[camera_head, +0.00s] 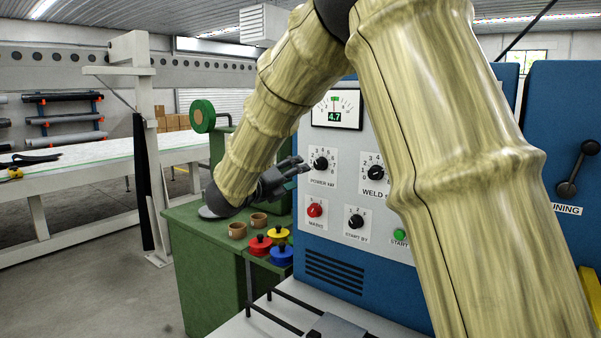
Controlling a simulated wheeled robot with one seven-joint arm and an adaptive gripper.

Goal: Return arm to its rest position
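My arm, in a pale bamboo-like sleeve, fills the upper middle and right of the view. It bends down on the left to my dark gripper (298,167). The gripper points right, in front of the blue welder cabinet (338,272), close to the POWER kW knob (321,163) in the picture. I cannot tell whether it touches the knob or whether its fingers are open or shut. No held object shows. The WELD knob (376,172) is just left of my forearm, which hides part of the panel.
A green bench (205,262) carries brown cups (237,230) and red, yellow and blue knobbed pieces (281,255). The panel has a meter (336,109), a red knob (314,209) and a START BY knob (355,221). A TUNING lever (577,170) is right. Open floor (110,290) lies left.

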